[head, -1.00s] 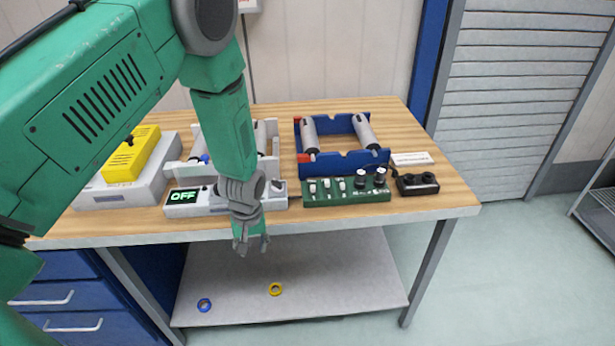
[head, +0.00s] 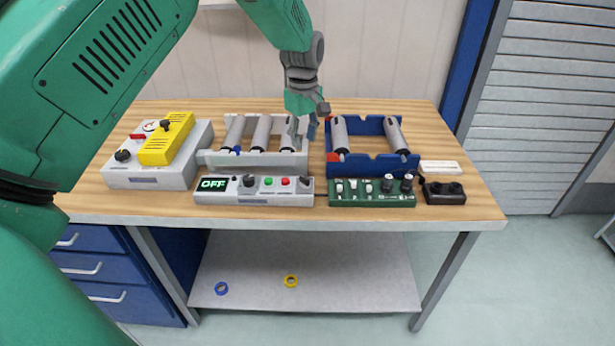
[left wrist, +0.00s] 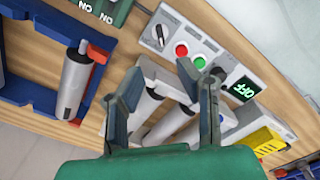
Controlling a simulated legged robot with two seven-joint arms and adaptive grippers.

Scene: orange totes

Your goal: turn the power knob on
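A light grey control panel (head: 268,198) stands at the table's front edge. Its lit display (head: 213,184) reads OFF in green. A dark round knob (head: 249,181) sits right of the display, then a green and a red button, then a knob (head: 305,183) at the right end. In the left wrist view this end knob (left wrist: 160,34) shows a pale pointer; a finger partly covers the area near the display (left wrist: 243,89). My left gripper (head: 304,128) hangs behind the panel, over the rollers. Its fingers (left wrist: 165,92) are apart, with nothing held. My right gripper is not in view.
A grey roller tray (head: 256,160) stands behind the panel, and a blue roller frame (head: 371,165) to its right. A green switch box (head: 372,200) adjoins the panel's right side. A grey box (head: 150,178) with a yellow block (head: 166,140) stands at left.

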